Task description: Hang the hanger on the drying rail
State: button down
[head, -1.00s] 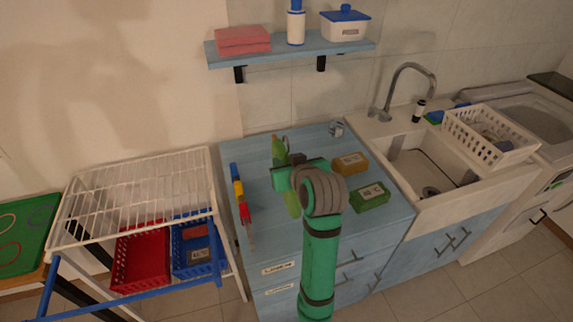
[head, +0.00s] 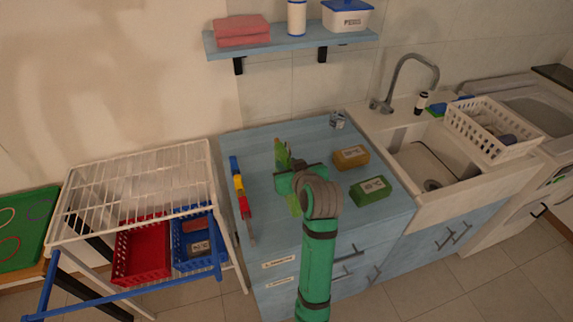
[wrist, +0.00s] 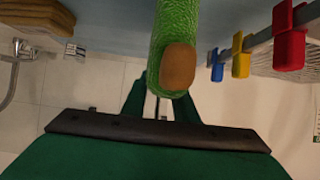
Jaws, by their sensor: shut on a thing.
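My gripper (head: 290,181) is over the left part of the blue counter, partly hidden behind my wrist. In the wrist view my gripper (wrist: 161,100) is shut on a long green textured thing (wrist: 172,28) with a tan round end. The green thing shows in the head view (head: 282,152) on both sides of the gripper. I cannot tell whether it touches the counter. A grey bar with blue, yellow and red clips (head: 239,185), perhaps the hanger, lies along the counter's left edge. It also shows in the wrist view (wrist: 240,55). A blue rail (head: 130,294) runs along the front of the white rack.
The white wire rack (head: 130,185) stands left of the counter (head: 310,140), with a red basket (head: 140,257) and a blue basket (head: 180,240) below. An orange box (head: 351,157) and a green box (head: 371,190) sit right of my gripper. A shelf (head: 290,45) hangs above.

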jog(key=c, duration=1.4)
grip_release()
jog(key=shift+s, duration=0.1)
jog(key=v, duration=1.1)
jog(key=shift+s+d+r, duration=0.1)
jog(key=shift+s+r, duration=0.1)
jog(key=shift+r, duration=0.05)
jog(key=shift+s+r, duration=0.1)
jog(key=shift+s, duration=0.05)
